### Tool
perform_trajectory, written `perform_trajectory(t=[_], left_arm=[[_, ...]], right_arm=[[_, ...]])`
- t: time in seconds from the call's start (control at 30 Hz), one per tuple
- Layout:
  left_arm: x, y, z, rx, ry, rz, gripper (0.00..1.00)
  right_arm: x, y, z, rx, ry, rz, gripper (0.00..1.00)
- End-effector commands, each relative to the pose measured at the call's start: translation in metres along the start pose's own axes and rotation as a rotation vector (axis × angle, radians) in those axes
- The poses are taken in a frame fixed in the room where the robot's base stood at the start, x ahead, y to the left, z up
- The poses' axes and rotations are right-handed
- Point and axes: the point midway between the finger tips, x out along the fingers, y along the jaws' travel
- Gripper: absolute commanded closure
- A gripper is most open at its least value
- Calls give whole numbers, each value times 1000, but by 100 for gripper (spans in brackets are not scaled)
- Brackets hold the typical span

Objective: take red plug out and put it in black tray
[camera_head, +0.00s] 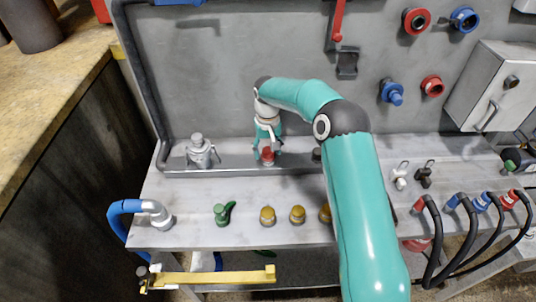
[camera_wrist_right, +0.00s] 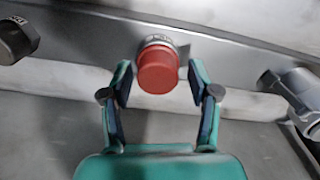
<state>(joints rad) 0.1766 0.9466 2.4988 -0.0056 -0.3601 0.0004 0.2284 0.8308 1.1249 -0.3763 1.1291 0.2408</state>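The red plug (camera_head: 267,155) is a short round cap seated on the grey metal rail at the back of the bench. In the right wrist view the red plug (camera_wrist_right: 158,72) stands between my right gripper's fingers, with a metal collar behind it. My right gripper (camera_head: 267,148) is open and points down over the plug. Its fingers are on either side of the plug with visible gaps, seemingly not touching it. My left gripper is not in view. I cannot make out a black tray in either view.
A dark plug (camera_head: 317,154) and a metal valve fitting (camera_head: 200,152) flank the red plug on the rail (camera_head: 228,163). A green fitting (camera_head: 224,214) and yellow caps (camera_head: 267,216) stand in front. A blue hose (camera_head: 124,208) is at the left edge.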

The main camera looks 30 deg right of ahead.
Motion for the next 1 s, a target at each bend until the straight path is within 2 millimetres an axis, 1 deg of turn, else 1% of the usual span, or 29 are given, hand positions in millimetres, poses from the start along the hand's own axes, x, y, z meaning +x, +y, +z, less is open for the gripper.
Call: perform_trajectory(t=[0.2,0.27,0.57,0.67,0.9,1.0], left_arm=[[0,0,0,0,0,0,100],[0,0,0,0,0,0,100],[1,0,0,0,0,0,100],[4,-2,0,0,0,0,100],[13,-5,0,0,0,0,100],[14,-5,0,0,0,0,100]], right_arm=[[0,1,0,1,-2,1,31],[0,1,0,2,-2,2,36],[1,1,1,13,-3,2,36],[2,1,1,80,-2,2,36],[2,2,2,378,-2,2,36],[1,2,2,444,-1,2,36]])
